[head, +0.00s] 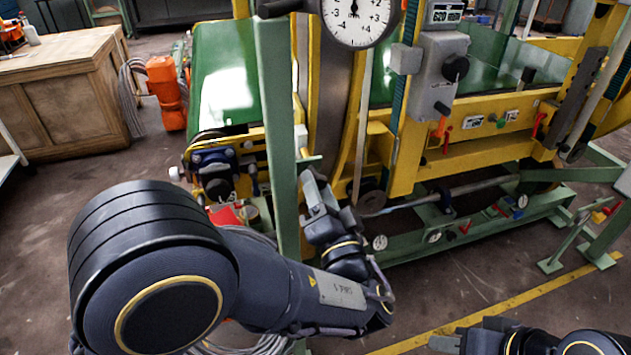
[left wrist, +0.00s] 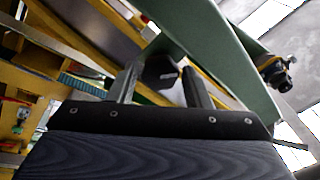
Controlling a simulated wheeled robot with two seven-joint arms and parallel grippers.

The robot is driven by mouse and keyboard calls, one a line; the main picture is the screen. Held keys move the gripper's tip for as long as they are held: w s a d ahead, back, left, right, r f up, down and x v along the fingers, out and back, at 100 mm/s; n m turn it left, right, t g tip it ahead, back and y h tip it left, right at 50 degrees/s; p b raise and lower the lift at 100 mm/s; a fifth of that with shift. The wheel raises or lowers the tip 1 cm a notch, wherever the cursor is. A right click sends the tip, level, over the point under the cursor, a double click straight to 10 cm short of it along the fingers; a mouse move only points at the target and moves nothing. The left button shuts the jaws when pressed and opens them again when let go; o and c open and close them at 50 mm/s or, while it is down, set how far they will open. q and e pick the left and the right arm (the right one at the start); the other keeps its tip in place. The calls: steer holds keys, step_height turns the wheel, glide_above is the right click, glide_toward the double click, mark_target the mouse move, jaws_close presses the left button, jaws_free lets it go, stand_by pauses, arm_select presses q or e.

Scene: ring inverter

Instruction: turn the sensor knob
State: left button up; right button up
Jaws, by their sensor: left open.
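My left gripper (head: 308,180) is beside the green upright post (head: 278,110) in the head view, at the machine's near side. In the left wrist view its two fingers (left wrist: 160,88) stand apart, open. A dark, faceted knob-like part (left wrist: 160,71) shows between the fingertips; I cannot tell whether they touch it or whether it is the sensor knob. A black knob (head: 455,68) sits on a grey box at the machine's upper right, away from both grippers. My right gripper (head: 446,343) is partly in view at the bottom edge; its jaws are unclear.
A dial gauge (head: 358,18) stands above the yellow frame (head: 480,155). A green base beam (head: 440,245) with small gauges runs low along the machine. A black fitting (left wrist: 277,72) sits on the green post in the wrist view.

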arm_select(q)
steer(key=shift+x, duration=0.95)
steer(key=c, duration=0.7)
steer(key=shift+m, duration=0.4)
steer(key=shift+f+m, duration=0.1)
steer(key=shift+m, duration=0.6)
steer(key=m, duration=0.2)
steer(key=shift+m+b, duration=0.3)
steer(key=m, duration=0.3)
steer(key=shift+p, duration=0.3)
steer(key=shift+m+p, duration=0.4)
steer(key=shift+m, duration=1)
